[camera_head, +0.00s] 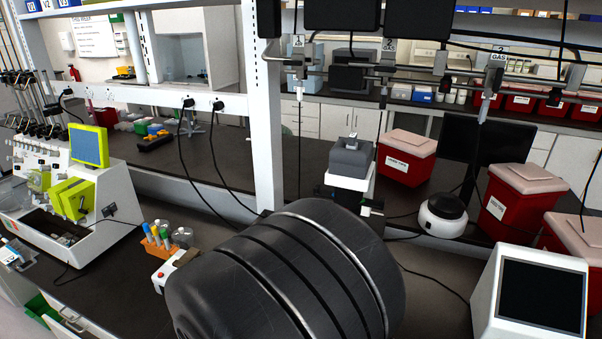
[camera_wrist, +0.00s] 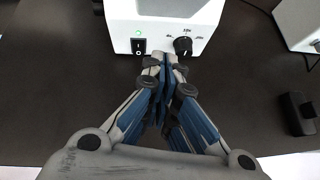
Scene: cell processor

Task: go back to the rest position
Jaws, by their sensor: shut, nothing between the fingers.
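My gripper (camera_wrist: 165,68) is shut and empty in the wrist view. Its blue and grey fingers meet in front of a white device (camera_wrist: 165,20) with a black power switch, a small green light and a black knob. The fingertips overlap the device's lower front edge in the picture; I cannot tell whether they touch it. In the head view a large dark rounded part of my arm fills the lower middle, and my gripper does not show there.
The cell processor (camera_head: 70,185) with yellow-green parts stands at the left. A tube rack (camera_head: 160,243), red bins (camera_head: 515,200) and a white monitor (camera_head: 530,290) share the dark bench. A black object (camera_wrist: 298,113) lies right of my gripper. A white post (camera_head: 262,130) rises behind my arm.

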